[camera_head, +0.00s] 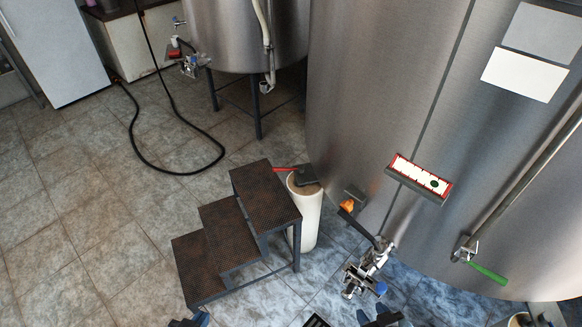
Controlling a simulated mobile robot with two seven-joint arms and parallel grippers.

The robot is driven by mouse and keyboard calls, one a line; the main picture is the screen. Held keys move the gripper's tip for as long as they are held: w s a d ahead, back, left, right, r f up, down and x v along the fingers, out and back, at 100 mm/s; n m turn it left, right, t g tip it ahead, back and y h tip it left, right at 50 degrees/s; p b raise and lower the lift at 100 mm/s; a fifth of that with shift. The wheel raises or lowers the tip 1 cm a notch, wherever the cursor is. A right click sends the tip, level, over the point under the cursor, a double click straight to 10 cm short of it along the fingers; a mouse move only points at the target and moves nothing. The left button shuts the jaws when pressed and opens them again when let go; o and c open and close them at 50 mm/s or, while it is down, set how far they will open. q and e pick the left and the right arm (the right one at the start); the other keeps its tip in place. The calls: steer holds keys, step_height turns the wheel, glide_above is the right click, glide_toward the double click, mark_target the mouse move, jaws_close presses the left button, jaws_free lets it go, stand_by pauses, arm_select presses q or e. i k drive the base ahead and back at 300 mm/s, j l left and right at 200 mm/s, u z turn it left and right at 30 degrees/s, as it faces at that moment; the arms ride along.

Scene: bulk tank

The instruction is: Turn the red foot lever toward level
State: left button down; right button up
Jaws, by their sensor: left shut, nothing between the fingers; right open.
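A red lever (285,169) sticks out to the left from a dark grey block (306,176) on top of a white cylindrical foot (306,217) of the large steel tank. It looks nearly level, but its exact tilt is hard to tell from above. My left gripper (189,321) is at the bottom edge, mostly cut off, shut and empty. It is well below the lever in the picture, with the steps between them. My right gripper (385,319) is at the bottom edge, partly cut off, open and apart from the lever.
Brown metal steps (222,236) stand just left of the foot. A valve assembly (367,262) with an orange-tipped handle juts from the tank (400,100) right of it. A green-handled valve (487,272) is further right. A black hose (135,135) lies on open floor at left.

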mark_target(282, 170)
steer(key=i+j+u, duration=0.1)
steer(key=i+j, duration=0.2)
steer(key=i, duration=0.2)
steer(key=i+j+u, duration=0.15)
steer(key=i+j, duration=0.15)
steer(key=i, duration=0.25)
